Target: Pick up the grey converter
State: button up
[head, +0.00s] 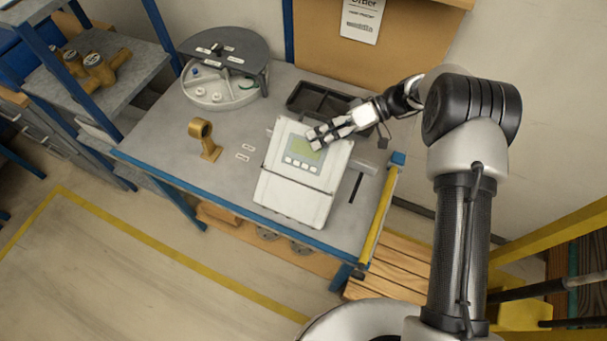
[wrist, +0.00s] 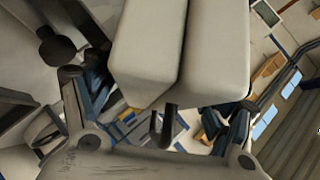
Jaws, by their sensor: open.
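The grey converter (head: 292,195) is a pale grey box with a small display and a row of buttons on its upper part. A seam divides it from a plain lower cover. It is near the bench's front right; whether it rests flat or tilted I cannot tell. My gripper (head: 322,136) is open, with its fingers over the converter's upper right, partly covering the display. Contact is unclear. In the wrist view, a large pale two-part body with a seam, apparently the converter (wrist: 216,55), fills the upper middle, close to the gripper; the fingertips are hard to make out.
A shelf with brass meters (head: 98,68) stands left. Bare bench lies left of the converter.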

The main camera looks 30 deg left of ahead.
jog(key=x, duration=0.2)
jog(key=shift+s+a+f, duration=0.2)
jog(key=shift+s+a, duration=0.05)
jog(key=shift+c, duration=0.3)
grip_shut()
jog(key=shift+r, duration=0.2)
dwell(0.5)
